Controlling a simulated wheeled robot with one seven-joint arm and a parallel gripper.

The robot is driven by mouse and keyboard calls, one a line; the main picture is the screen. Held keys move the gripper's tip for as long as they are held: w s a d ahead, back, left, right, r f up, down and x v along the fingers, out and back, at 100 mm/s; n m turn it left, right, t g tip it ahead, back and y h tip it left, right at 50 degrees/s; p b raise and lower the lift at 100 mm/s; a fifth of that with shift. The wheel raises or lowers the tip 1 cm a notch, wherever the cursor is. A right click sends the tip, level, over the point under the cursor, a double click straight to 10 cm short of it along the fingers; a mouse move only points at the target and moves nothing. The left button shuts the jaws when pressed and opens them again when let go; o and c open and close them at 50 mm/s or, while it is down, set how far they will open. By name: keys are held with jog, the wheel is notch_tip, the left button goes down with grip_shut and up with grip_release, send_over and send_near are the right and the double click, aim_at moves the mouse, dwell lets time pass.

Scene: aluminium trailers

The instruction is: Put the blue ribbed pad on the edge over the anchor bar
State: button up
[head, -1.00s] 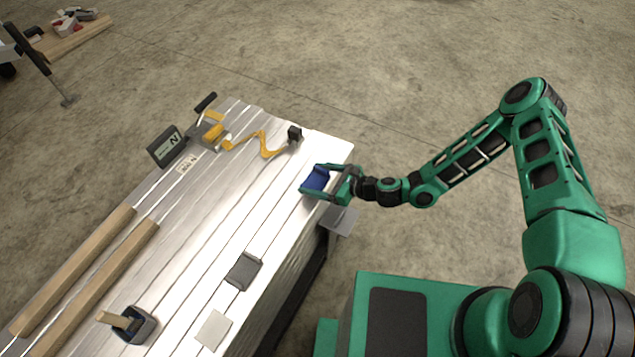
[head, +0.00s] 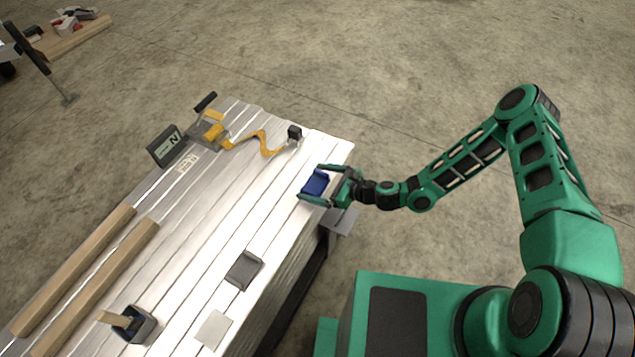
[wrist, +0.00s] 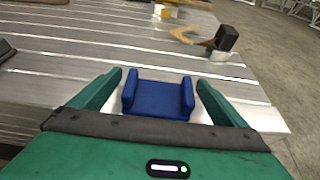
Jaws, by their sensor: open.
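The blue ribbed pad (head: 316,184) is at the near right edge of the aluminium trailer deck (head: 290,215). In the wrist view the pad (wrist: 160,100) shows a flat middle with a raised wall at each side. My gripper (head: 309,183) is open around it, one finger on either side. In the wrist view my gripper (wrist: 160,77) shows a narrow gap between each finger and the pad. I cannot make out the anchor bar for certain.
An orange strap (head: 262,140) runs to a black-topped post (head: 294,133) beyond the pad. A dark grey pad (head: 243,270) and a light square (head: 213,330) lie along the near edge. A grey plate (head: 342,222) juts out below the edge. Wooden bars (head: 95,285) lie at left.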

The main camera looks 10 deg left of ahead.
jog(key=v, duration=1.2)
jog(key=s+d+r+n+g+h, duration=0.2)
jog(key=d+r+n+h, duration=0.45)
jog(key=d, duration=0.85)
jog(key=s+d+r+n+g+h, duration=0.25)
jog(key=d+r+n, duration=0.55)
jog(key=d+r, duration=0.5)
jog(key=s+d+r+h, duration=0.1)
jog(key=s+d+r, duration=0.5)
jog(key=s+r, duration=0.3)
jog(key=s+d+r+h, duration=0.2)
jog(key=s+d+r, duration=0.4)
jog(key=s+r, duration=0.4)
jog(key=shift+s+d+r+n+h, duration=0.25)
jog(key=shift+d+r+n+h, duration=0.05)
jog(key=shift+d+r+n, duration=0.15)
